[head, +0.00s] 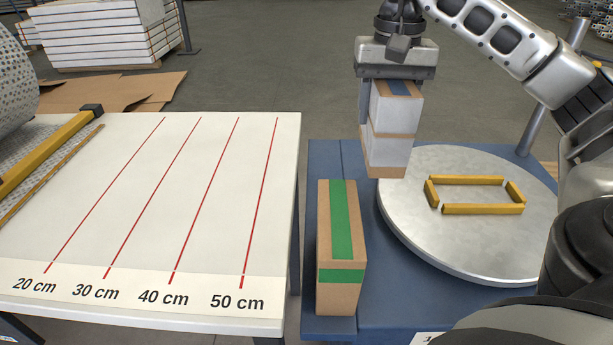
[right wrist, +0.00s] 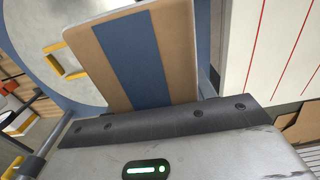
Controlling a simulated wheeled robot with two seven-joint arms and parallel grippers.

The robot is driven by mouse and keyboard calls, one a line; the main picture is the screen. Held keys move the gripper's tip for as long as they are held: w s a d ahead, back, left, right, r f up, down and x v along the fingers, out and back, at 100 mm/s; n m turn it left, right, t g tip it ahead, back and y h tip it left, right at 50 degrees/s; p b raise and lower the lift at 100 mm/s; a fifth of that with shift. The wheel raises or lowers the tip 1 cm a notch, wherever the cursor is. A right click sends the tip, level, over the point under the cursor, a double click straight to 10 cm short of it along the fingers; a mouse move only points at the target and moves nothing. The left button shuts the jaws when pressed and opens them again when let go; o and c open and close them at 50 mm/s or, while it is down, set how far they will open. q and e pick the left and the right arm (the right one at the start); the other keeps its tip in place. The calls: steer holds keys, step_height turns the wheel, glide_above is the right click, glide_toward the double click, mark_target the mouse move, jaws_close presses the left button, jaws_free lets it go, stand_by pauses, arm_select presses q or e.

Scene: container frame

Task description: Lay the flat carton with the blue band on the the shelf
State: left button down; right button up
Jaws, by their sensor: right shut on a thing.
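The carton with the blue band (head: 386,171) is tan with pale panels on its front, and hangs upright below my right gripper (head: 395,73). My right gripper is shut on its upper end. In the right wrist view, the carton (right wrist: 178,50) shows a wide blue band across its tan face. In the head view its lower end overlaps the left edge of the turntable; I cannot tell its height above it. My left gripper is not in view. I cannot identify the shelf in either view.
A tan carton with green bands (head: 325,240) stands on the blue table (head: 385,290). The round grey turntable (head: 400,215) carries a frame of yellow bars (head: 482,209). A white table with red distance lines (head: 140,220) is at left, with a roll (head: 15,75) at its far left.

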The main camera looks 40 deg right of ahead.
steer(key=shift+w+d+f, duration=0.15)
steer(key=shift+w+f, duration=3.05)
steer(key=shift+w, duration=0.15)
steer(key=shift+w+d+f, duration=0.1)
steer(key=shift+w+f, duration=3.1)
steer(key=shift+w, duration=0.1)
steer(key=shift+f, duration=0.15)
steer(key=o, duration=1.3)
steer(key=shift+c, duration=0.2)
step_height(320, 180, up, 12)
steer(key=p, duration=0.1)
